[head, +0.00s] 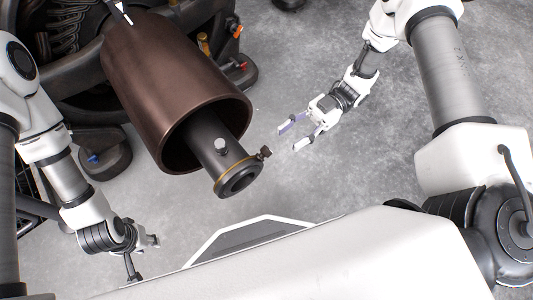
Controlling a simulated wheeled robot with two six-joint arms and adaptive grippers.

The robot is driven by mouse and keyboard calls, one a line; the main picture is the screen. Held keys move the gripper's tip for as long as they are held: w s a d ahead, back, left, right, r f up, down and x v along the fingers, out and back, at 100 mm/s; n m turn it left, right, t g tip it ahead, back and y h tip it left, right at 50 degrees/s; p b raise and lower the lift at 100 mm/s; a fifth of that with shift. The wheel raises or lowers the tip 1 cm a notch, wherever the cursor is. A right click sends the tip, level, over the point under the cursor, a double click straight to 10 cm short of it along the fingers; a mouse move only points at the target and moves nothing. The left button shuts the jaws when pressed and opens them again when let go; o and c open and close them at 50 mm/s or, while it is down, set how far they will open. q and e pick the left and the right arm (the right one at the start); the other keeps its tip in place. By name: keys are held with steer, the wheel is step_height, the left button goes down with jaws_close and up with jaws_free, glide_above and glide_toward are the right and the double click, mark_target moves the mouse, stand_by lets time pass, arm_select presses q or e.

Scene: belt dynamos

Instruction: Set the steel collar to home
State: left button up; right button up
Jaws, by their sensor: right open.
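A dark steel cylinder (208,145) sticks out of the open end of a large brown drum. Near its front end is a collar-like band (236,172) with a thin brass-coloured line and a small dark knob (265,152) on its right side. I cannot tell for sure whether this band is the steel collar. A pale round spot (221,146) shows on the cylinder. My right gripper (290,138) is open and empty, to the right of the knob and apart from it. My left gripper (146,256) is low at the left, away from the cylinder; its jaw gap is unclear.
The brown drum (165,75) fills the upper left, with dark machinery (75,35) behind it. A dark foot-like part (103,152) stands on the floor left of the drum. Grey concrete floor (335,190) is clear to the right and below the cylinder.

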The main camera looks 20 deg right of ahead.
arm_select(q)
step_height(320, 180, down, 4)
steer(key=shift+s+r+b, duration=0.1)
steer(key=shift+b, duration=1.1)
arm_select(e)
steer(key=f+x, duration=0.1)
steer(key=x, duration=0.7)
steer(key=shift+s+f, duration=0.2)
steer(key=shift+f, duration=0.15)
steer(key=shift+c, duration=0.4)
